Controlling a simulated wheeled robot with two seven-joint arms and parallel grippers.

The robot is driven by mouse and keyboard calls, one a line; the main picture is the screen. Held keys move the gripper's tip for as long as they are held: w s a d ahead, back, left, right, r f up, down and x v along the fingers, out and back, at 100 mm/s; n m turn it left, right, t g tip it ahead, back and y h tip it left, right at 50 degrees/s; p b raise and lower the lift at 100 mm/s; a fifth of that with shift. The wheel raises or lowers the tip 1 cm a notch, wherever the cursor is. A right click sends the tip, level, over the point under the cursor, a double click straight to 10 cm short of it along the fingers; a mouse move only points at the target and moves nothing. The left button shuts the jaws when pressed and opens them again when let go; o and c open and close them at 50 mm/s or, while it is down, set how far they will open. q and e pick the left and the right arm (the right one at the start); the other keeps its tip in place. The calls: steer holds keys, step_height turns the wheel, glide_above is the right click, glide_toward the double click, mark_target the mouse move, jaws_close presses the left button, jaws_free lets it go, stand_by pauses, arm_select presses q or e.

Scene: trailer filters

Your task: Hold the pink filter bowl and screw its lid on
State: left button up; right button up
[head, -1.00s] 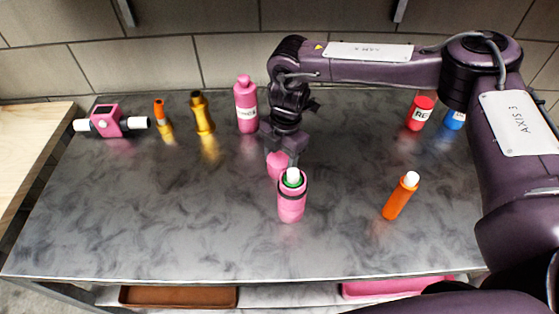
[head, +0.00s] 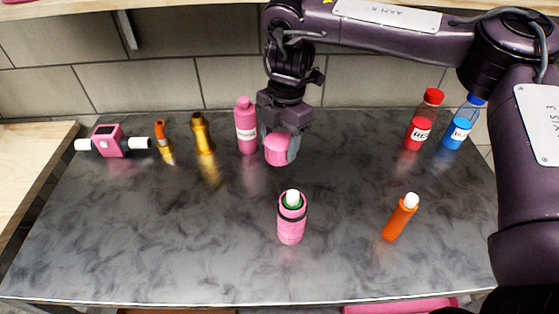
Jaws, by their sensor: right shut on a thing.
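The pink filter bowl (head: 291,226) stands upright near the middle of the table, with a dark band around it. A green ring and a white top show at its open upper end. My right gripper (head: 279,150) points down and is shut on a pink lid (head: 277,150), a short round piece. It holds the lid behind the bowl and clear of it. My left gripper is not in view.
An orange bottle (head: 400,217) with a white cap stands to the bowl's right. Behind are a pink bottle (head: 246,128), a gold piece (head: 202,135), an orange-gold piece (head: 163,143), a pink housing with white ports (head: 109,141), and red (head: 424,121) and blue (head: 463,124) bottles.

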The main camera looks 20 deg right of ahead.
mark_target(279, 141)
step_height(279, 141, up, 7)
steer(key=shift+f+p, duration=0.1)
steer(key=shift+p, duration=0.35)
